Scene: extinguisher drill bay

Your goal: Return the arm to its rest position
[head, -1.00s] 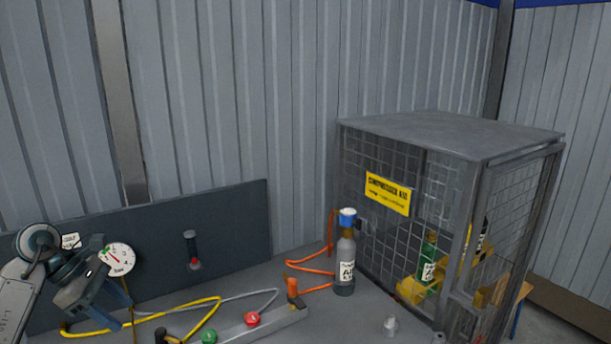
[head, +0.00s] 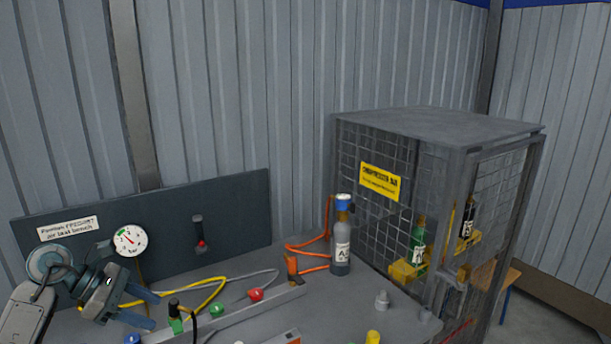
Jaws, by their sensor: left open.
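My left arm comes in at the lower left. Its gripper (head: 146,308) is open and empty, with its two blue-grey fingers pointing right and apart. It is in front of the dark back panel (head: 235,215), below and left of the round white pressure gauge (head: 129,241). The yellow hose (head: 207,291) shows just beyond the fingers; I cannot tell how near it is. My right gripper is not in view.
The grey bench holds a manifold bar with a red knob (head: 256,294) and a green knob (head: 217,311). A grey cylinder with a blue cap (head: 341,246) stands beside the mesh cage (head: 436,139). Bottles (head: 417,241) sit inside the cage.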

